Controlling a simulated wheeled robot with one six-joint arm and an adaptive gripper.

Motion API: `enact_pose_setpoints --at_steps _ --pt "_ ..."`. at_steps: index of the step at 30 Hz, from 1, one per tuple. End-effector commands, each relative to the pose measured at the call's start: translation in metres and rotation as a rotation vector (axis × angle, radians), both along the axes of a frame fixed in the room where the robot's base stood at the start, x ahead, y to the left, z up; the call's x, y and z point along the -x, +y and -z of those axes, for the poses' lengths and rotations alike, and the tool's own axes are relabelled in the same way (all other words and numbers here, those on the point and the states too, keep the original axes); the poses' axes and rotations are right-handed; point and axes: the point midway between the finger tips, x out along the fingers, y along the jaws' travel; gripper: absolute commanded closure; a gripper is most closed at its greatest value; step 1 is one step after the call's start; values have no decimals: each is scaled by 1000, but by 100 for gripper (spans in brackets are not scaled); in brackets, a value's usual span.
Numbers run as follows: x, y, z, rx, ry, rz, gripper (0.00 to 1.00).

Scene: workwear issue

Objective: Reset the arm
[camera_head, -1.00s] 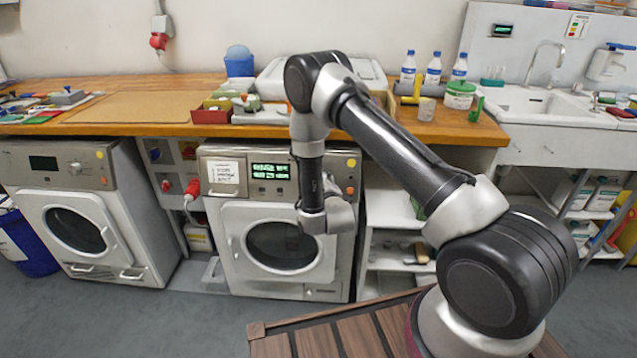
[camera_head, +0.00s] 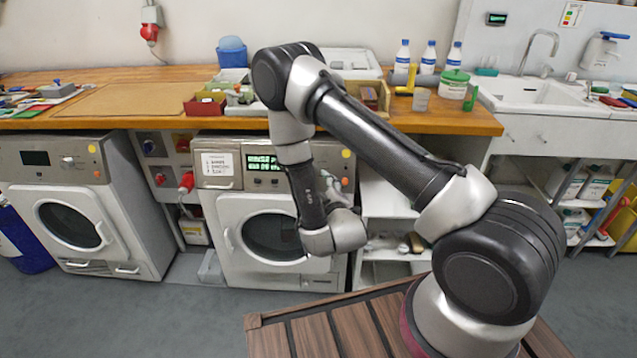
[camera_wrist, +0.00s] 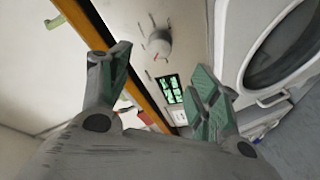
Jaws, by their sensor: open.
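My arm reaches up from the base at the lower right in the head view and bends down in front of the middle washing machine (camera_head: 215,225). My gripper is mostly hidden behind my wrist in the head view. In the wrist view my gripper (camera_wrist: 160,85) shows its two fingers wide apart with nothing between them. Beyond the fingers are the machine's panel with its green display (camera_wrist: 172,88), a round knob (camera_wrist: 158,43) and the round door (camera_wrist: 285,45). I see no contact between the fingers and the machine.
The wooden worktop (camera_head: 135,122) runs behind my arm, with a red bin (camera_head: 204,104), white bottles (camera_head: 428,58) and a green-lidded tub (camera_head: 454,84) on it. A sink (camera_head: 535,98) is at the right. A second machine (camera_head: 75,215) stands at the left. Grey floor is clear at the lower left.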

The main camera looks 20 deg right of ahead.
Motion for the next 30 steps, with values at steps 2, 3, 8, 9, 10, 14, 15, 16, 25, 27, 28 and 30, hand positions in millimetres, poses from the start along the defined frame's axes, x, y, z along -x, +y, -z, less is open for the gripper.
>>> enact_pose_setpoints --at_steps 2,3,8,9,10,14,15,16,25,27,28,30 --pt "4 0 -1 1 0 0 38" --pt "5 0 -1 1 0 0 38" --pt "5 0 -1 0 0 0 38" --pt "5 0 -1 0 0 0 38" --pt "5 0 -1 0 0 0 38" --pt "7 -1 9 -39 41 14 38" --pt "9 -3 20 -60 89 25 38" --pt "12 -4 31 -77 137 34 38" --pt "112 -2 133 -284 909 223 38" --pt "131 1 117 -330 1052 278 38" --pt "138 2 107 -346 1109 301 38" --pt "155 2 75 -380 1225 355 38"
